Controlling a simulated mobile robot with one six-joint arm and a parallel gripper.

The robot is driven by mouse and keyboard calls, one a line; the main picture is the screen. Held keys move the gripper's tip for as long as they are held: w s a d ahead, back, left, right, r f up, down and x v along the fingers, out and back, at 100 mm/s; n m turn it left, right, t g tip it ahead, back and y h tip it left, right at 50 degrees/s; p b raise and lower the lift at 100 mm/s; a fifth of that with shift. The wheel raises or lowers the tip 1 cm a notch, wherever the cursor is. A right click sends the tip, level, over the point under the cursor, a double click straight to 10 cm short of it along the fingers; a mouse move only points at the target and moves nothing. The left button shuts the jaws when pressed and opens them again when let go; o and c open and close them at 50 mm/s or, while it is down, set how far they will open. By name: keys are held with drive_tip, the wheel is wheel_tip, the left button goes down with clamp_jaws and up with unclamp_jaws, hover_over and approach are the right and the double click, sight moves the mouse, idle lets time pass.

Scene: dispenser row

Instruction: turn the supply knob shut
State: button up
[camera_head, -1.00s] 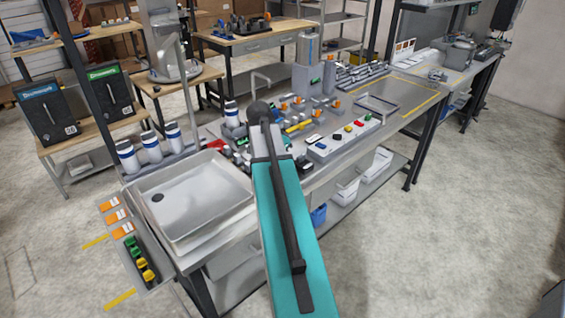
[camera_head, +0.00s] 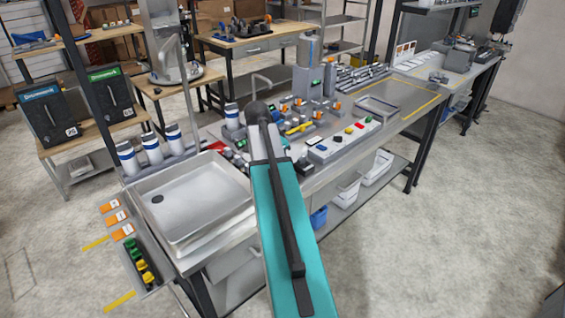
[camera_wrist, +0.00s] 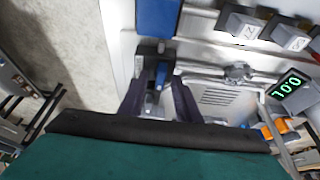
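My gripper (camera_wrist: 158,100) shows in the wrist view as two dark fingers spread apart, pointing at the bench equipment. A small blue handle on a dark and grey fitting (camera_wrist: 162,74) shows between the fingers; I see a gap beside it. I cannot tell for sure whether this is the supply knob. A round metallic knob-like part (camera_wrist: 239,72) lies to the right of the fingers. In the head view my teal and black arm hides the fingertips and the bench spot beneath them. A yellow handle (camera_head: 299,128) and several orange knobs (camera_head: 336,105) stand beyond the arm.
A steel sink (camera_head: 190,195) is left of my arm. A grey panel with coloured buttons (camera_head: 345,140) lies to the right. A green-lit display (camera_wrist: 289,84) and dark labelled blocks (camera_wrist: 245,24) flank the gripper's right side. Open floor (camera_head: 480,220) lies at the right.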

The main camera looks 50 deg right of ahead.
drive_tip(key=shift+a+r, duration=0.1)
drive_tip(key=b+v, duration=0.3)
drive_tip(key=v, duration=1)
drive_tip(key=shift+r, duration=0.25)
idle(0.9)
